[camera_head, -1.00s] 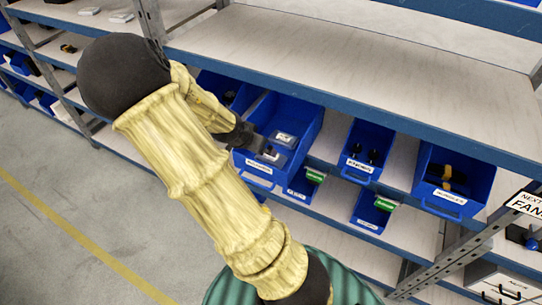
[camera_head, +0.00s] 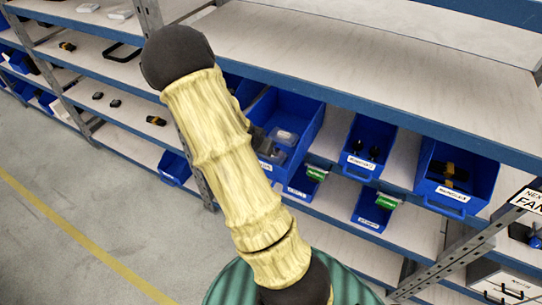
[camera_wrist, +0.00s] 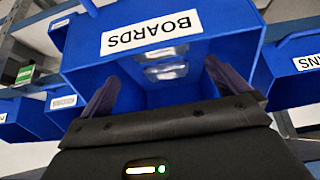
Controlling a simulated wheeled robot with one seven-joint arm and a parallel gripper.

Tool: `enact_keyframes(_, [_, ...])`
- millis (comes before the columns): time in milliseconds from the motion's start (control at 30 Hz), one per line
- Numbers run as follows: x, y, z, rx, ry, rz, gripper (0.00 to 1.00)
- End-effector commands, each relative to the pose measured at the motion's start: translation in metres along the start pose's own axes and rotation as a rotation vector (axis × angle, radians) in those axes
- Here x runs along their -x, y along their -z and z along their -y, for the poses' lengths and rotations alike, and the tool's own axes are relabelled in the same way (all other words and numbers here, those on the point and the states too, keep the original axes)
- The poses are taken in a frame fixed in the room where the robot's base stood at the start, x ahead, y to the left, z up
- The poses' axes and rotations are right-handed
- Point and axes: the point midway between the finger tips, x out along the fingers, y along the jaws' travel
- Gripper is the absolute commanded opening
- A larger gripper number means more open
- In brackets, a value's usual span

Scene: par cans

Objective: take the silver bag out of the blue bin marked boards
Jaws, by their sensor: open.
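The blue bin marked BOARDS (camera_wrist: 235,30) fills the wrist view, its label upside down near the top. Two shiny silver bags (camera_wrist: 165,72) show inside it, one above the other. My gripper (camera_wrist: 162,70) is open and empty, its two dark fingers apart over the bin's opening on either side of the bags; I cannot tell how deep they reach. In the head view the large blue bin (camera_head: 309,128) stands on the shelf beside my arm, with a silver bag (camera_head: 284,136) in it. My arm hides part of the bin and most of the gripper there.
A shelf board (camera_head: 390,75) with a blue edge lies above the bin. Blue bins stand to the right, one with dark round parts (camera_head: 370,150), one with black and yellow items (camera_head: 450,175). Small bins with green items (camera_head: 387,201) sit lower. The floor (camera_head: 80,220) is clear.

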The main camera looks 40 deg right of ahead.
Motion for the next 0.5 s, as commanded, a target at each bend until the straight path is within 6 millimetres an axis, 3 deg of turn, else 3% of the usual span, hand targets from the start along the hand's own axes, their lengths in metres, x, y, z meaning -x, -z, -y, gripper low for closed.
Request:
enact_keyframes(233, [-0.029, 0.001, -0.001, -0.001, -0.002, 0.002, 1.0])
enact_keyframes(500, [-0.035, 0.0, 0.0, -0.001, 0.001, 0.0, 1.0])
